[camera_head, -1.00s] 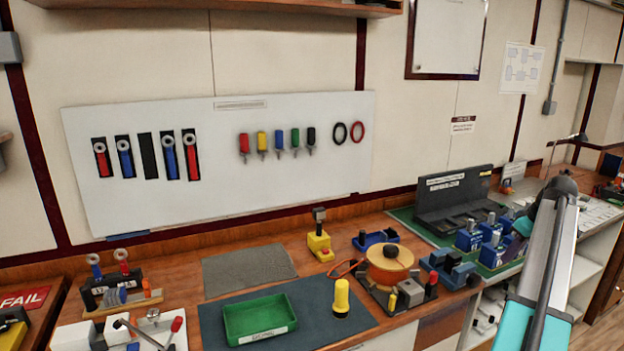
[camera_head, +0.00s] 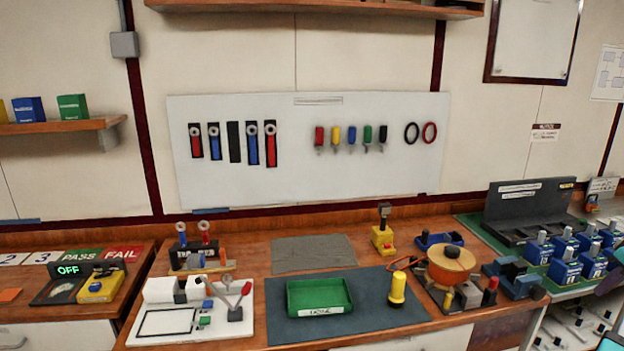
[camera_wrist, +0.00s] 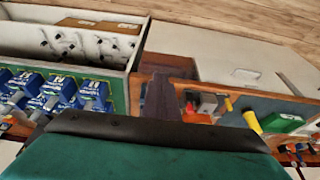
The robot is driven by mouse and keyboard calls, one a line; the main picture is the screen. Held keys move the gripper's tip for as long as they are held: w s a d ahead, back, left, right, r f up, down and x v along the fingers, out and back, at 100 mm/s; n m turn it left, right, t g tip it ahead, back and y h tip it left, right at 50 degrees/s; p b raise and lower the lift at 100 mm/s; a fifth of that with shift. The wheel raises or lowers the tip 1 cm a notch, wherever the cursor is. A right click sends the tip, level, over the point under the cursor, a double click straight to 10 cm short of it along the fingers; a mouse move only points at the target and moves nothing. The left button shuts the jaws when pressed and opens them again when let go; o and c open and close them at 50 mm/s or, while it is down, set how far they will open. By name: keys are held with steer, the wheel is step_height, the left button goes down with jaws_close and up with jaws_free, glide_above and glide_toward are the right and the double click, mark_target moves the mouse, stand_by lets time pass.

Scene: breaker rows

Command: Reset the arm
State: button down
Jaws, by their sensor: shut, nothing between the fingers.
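My arm shows in the head view only as a small teal piece at the lower right edge. In the wrist view, my gripper (camera_wrist: 161,98) is a dark pair of fingers, shut with nothing between them, beyond a dark plate and teal housing. The fingers stand out in front of the bench side and touch nothing that I can make out. Several blue breakers (camera_head: 566,268) stand on the green mat at the right of the bench. Blue breakers also show at the left of the wrist view (camera_wrist: 60,92).
The green tray (camera_head: 318,305) and yellow cylinder (camera_head: 397,290) stand on a dark mat. A round orange-topped fixture (camera_head: 451,262) stands right of them. An open white compartment (camera_wrist: 70,42) holds several small dark-tipped parts. The grey mat (camera_head: 313,254) is bare.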

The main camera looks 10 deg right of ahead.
steer(key=w+a+f+g+y, duration=0.1)
steer(key=w+a+f, duration=0.3)
steer(key=a+f, duration=0.55)
steer(key=w+a+f+g, duration=0.1)
steer(key=w+a+f, duration=0.3)
steer(key=a+f, duration=0.5)
steer(key=w+a+f+g+y, duration=0.1)
steer(key=w+a+f, duration=0.3)
steer(key=a+f, duration=0.5)
steer(key=s+a+f+g, duration=0.1)
steer(key=s+a+f, duration=0.1)
steer(key=a+f, duration=0.75)
steer(key=s+a+f+g, duration=0.1)
steer(key=s+a+f, duration=0.1)
steer(key=a+f, duration=0.7)
steer(key=s+a+f+g, duration=0.1)
steer(key=s+a+f, duration=0.3)
steer(key=s+a, duration=0.3)
steer(key=s+a+f+g+h+b, duration=0.1)
steer(key=s+a+f+g, duration=0.1)
steer(key=s+a+f, duration=0.3)
steer(key=s+a+f+g+h, duration=0.1)
steer(key=s+a+f, duration=0.3)
steer(key=s+a, duration=0.6)
steer(key=shift+s+a+f+g, duration=0.3)
steer(key=shift+s+a, duration=0.1)
steer(key=shift+s, duration=0.8)
steer(key=shift+d+r, duration=0.1)
